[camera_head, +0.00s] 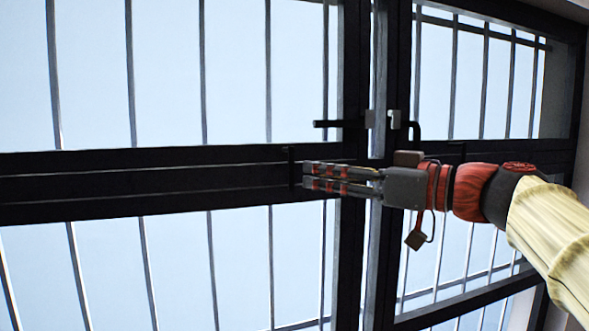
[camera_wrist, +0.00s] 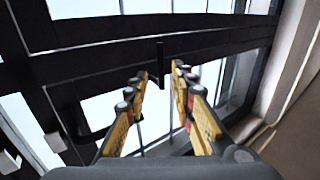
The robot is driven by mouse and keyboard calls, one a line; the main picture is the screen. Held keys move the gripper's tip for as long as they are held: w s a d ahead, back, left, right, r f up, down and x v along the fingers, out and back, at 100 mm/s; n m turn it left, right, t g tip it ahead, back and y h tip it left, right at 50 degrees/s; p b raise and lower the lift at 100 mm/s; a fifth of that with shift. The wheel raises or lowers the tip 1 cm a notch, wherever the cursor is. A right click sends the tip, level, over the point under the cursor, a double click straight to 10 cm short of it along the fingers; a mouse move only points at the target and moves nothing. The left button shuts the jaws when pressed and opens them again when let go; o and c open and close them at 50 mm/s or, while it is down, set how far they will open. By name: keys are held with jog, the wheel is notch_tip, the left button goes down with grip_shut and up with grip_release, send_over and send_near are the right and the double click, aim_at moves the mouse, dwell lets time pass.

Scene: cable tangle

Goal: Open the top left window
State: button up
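The top left window (camera_head: 235,75) fills the upper left of the head view, a bright pane behind thin vertical bars in a black frame. It looks shut. A black lever handle (camera_head: 327,124) sticks out leftward at its lower right corner. My gripper (camera_head: 306,177) is below that lever, pointing left in front of the black crossbar. A small dark upright piece (camera_head: 291,167) stands just beyond the fingertips. A dark upright bar (camera_wrist: 160,54) shows just past the tips; contact cannot be told.
A black centre post (camera_head: 353,230) divides the left windows from the right ones. Another dark handle (camera_head: 415,130) sits right of it. More barred panes lie below (camera_head: 180,265) and at upper right (camera_head: 470,75). A pale wall (camera_wrist: 292,60) rises at right in the wrist view.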

aim_at(291, 170)
jog(key=p+x, duration=0.2)
jog(key=x, duration=0.5)
jog(key=shift+a, duration=0.2)
jog(key=shift+w, duration=0.1)
jog(key=shift+c, duration=0.3)
grip_shut()
dwell(0.3)
